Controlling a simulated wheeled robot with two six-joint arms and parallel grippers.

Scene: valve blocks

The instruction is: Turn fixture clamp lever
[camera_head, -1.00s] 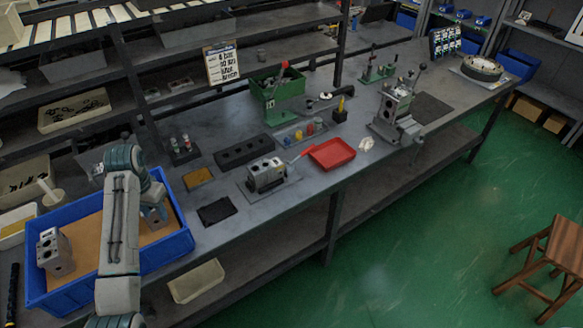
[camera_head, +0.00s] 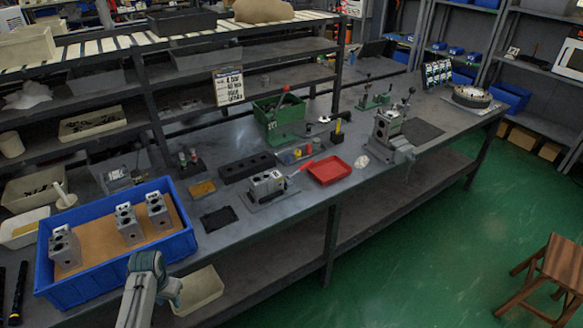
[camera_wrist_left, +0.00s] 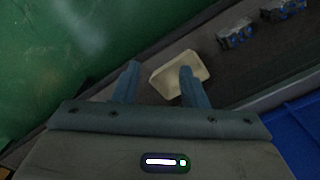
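A grey fixture (camera_head: 391,126) stands on the right part of the bench and carries a metal valve block. A lever with a dark ball knob (camera_head: 411,91) rises at its upper right. A second metal block (camera_head: 267,184) sits on a plate mid-bench, with a red-tipped tool or handle beside it. My left gripper (camera_head: 175,292) is low in front of the bench, well to the left of the fixture and apart from it. In the left wrist view its two fingers (camera_wrist_left: 160,84) are spread with nothing between them. My right gripper is not in view.
A blue crate (camera_head: 190,243) at the left holds three metal blocks. A red tray (camera_head: 330,170), a black holder (camera_head: 247,167) and a green bin (camera_head: 279,120) stand mid-bench. A cream bin (camera_head: 200,291) is on the lower shelf.

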